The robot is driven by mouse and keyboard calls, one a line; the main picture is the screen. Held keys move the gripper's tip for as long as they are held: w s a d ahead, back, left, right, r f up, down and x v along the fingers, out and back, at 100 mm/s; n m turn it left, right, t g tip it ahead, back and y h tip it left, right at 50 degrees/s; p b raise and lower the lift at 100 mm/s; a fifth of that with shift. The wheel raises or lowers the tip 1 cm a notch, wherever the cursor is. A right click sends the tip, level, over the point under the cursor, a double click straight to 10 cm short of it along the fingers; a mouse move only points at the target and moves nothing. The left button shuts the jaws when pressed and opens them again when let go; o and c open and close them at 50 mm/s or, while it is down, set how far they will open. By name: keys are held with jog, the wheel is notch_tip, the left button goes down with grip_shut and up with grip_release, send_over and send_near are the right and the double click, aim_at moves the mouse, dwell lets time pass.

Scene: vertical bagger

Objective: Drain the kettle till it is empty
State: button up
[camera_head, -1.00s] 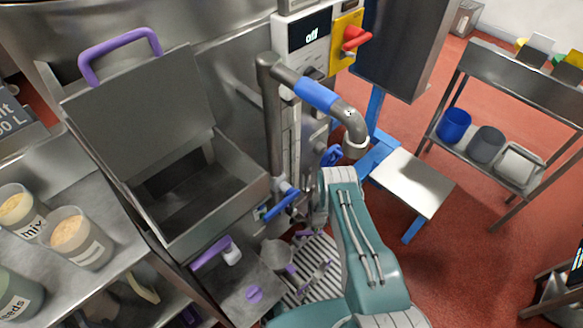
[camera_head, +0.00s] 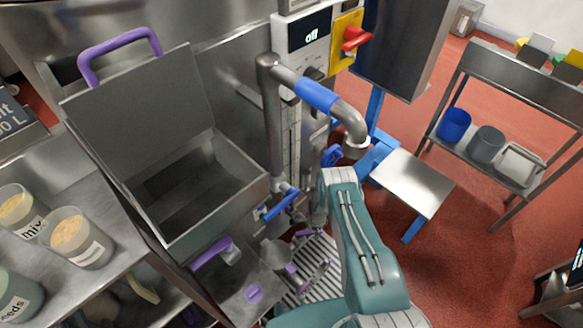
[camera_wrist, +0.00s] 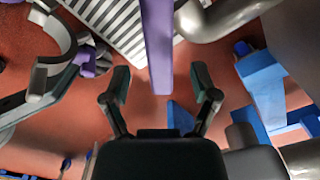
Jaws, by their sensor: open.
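A steel vessel (camera_head: 215,205) with its lid (camera_head: 140,110) raised stands at left. I cannot tell for sure that it is the kettle; no contents can be made out inside. A blue-handled lever (camera_head: 281,204) sits at its right side. A purple handle (camera_head: 212,250) and a grey spout-like part (camera_head: 276,252) are below it. In the wrist view, my gripper (camera_wrist: 161,88) is open, and a long purple bar (camera_wrist: 158,45) shows in line with the gap between its fingers. I cannot tell whether they touch. In the head view, my arm mostly hides the gripper.
A slatted floor grate (camera_head: 318,268) lies below the pipework. A bent pipe with a blue sleeve (camera_head: 316,94) rises near the panel (camera_head: 311,40), which reads "off". A small steel platform (camera_head: 412,182) and a rack (camera_head: 520,95) stand right. Red floor between them is clear.

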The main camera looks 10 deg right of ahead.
jog(key=shift+r, duration=2.5)
